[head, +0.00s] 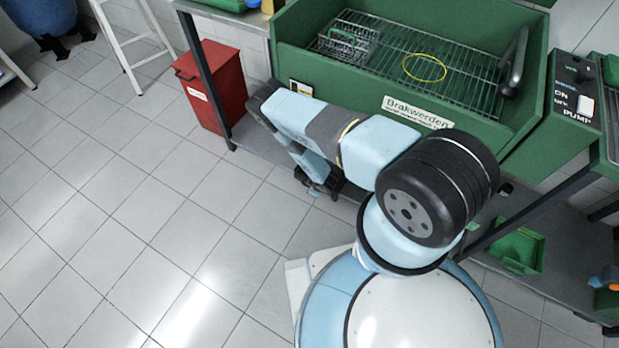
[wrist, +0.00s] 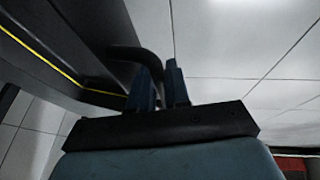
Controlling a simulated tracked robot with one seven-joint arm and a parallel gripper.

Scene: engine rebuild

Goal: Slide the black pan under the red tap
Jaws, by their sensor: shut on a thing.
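In the wrist view, my gripper (wrist: 160,84) has its two blue fingers close together on the end of a curved black handle (wrist: 135,53). The handle bends from a dark body at the upper left. I cannot tell for sure that this is the black pan, as most of it is dark or out of view. In the head view, my gripper (head: 323,188) points down at the front edge of the bench, partly hidden by my arm. The red tap is not recognisable in either view.
A green wash basin (head: 350,85) with a wire rack stands above the gripper. A green tray (head: 517,250) is on the grey lower shelf (head: 480,240).

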